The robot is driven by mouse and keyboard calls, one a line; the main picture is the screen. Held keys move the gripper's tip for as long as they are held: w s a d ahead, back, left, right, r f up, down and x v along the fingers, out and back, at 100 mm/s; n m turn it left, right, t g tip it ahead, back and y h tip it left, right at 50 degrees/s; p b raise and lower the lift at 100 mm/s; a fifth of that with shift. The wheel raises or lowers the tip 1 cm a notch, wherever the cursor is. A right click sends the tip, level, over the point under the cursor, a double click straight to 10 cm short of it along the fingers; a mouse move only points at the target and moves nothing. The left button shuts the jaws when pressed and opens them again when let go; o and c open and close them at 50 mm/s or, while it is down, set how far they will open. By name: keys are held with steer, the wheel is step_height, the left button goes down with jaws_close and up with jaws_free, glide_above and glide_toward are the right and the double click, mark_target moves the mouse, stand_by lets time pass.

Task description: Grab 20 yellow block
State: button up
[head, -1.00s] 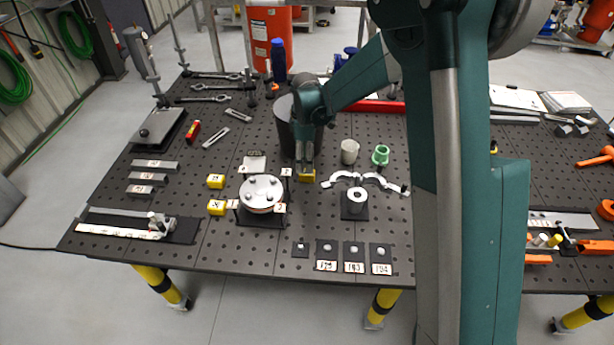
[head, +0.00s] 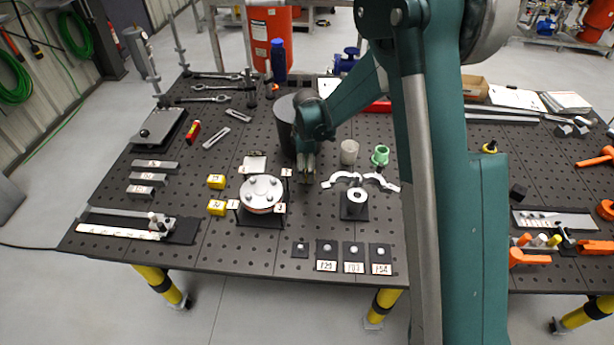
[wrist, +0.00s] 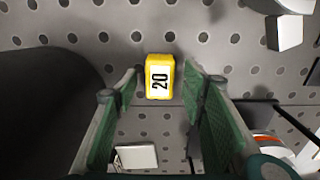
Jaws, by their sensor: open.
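The yellow block marked 20 (wrist: 160,77) lies on the perforated dark table, between and just ahead of the tips of my green-padded fingers in the wrist view. My gripper (wrist: 163,90) is open, with one finger on each side and a visible gap around the block. In the head view my gripper (head: 306,178) points down at the table and hides most or all of that block. Two other yellow blocks with number labels, an upper one (head: 216,181) and a lower one (head: 217,207), sit to the left.
A dark cylinder (head: 283,120) stands close behind my gripper, to the left. A round flange (head: 262,191) on a stand is to the left. A pale cup (head: 349,152), a green part (head: 380,155) and a silver clamp (head: 343,178) are to the right.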

steer(key=shift+f, duration=0.8)
steer(key=shift+c, duration=0.5)
steer(key=c, duration=0.9)
